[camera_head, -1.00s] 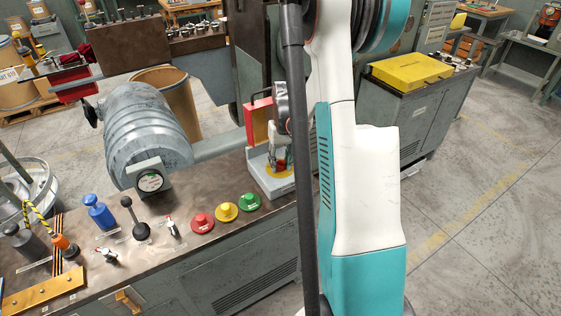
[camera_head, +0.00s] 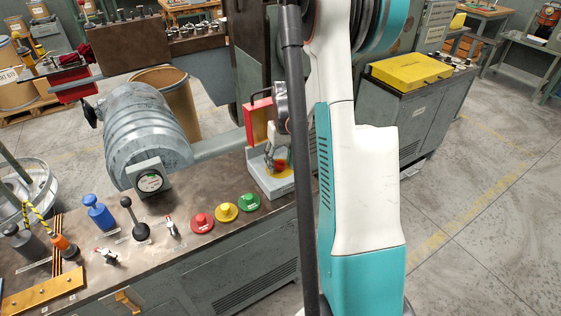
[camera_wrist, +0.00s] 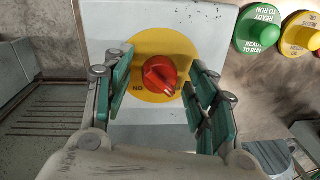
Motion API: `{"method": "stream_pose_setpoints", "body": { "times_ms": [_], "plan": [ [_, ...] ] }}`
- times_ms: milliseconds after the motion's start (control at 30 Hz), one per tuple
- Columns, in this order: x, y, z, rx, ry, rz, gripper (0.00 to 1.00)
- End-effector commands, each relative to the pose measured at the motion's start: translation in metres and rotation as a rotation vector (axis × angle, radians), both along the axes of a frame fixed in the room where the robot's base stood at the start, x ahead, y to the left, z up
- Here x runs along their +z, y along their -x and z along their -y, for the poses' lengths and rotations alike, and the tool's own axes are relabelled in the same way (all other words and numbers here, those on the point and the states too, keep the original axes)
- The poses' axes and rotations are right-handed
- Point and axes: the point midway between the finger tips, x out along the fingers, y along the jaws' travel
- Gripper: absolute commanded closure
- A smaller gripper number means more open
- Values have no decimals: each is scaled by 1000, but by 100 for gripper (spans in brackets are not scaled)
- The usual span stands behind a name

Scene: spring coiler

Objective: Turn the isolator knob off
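The isolator knob is red (camera_wrist: 160,75) on a round yellow plate (camera_wrist: 163,45) in the wrist view. Its grip, with a pale mark at one end, slants toward the lower right. Letters that read "NO" in this view show left of the knob; lettering on the right is partly hidden by a finger. My gripper (camera_wrist: 159,68) is open, with one green-padded finger on each side of the knob and gaps between. In the head view the red knob (camera_head: 281,165) sits on a grey box at the bench's right end, with my gripper (camera_head: 273,154) just beside and above it.
Green (camera_head: 249,202), yellow (camera_head: 226,212) and red (camera_head: 202,223) buttons stand left of the box on the bench. A red padlock-like block (camera_head: 258,120) stands behind my gripper. Levers and a grey motor (camera_head: 147,140) are farther left.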

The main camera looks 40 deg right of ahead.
Motion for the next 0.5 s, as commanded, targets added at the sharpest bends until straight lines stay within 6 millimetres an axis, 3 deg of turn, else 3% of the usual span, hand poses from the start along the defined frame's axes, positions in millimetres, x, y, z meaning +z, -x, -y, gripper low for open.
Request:
{"method": "stream_pose_setpoints", "body": {
  "times_ms": [267,500],
  "plan": [
    [4,0,0,0,0,0,48],
    [40,1,2,-1,0,0,48]
  ]
}}
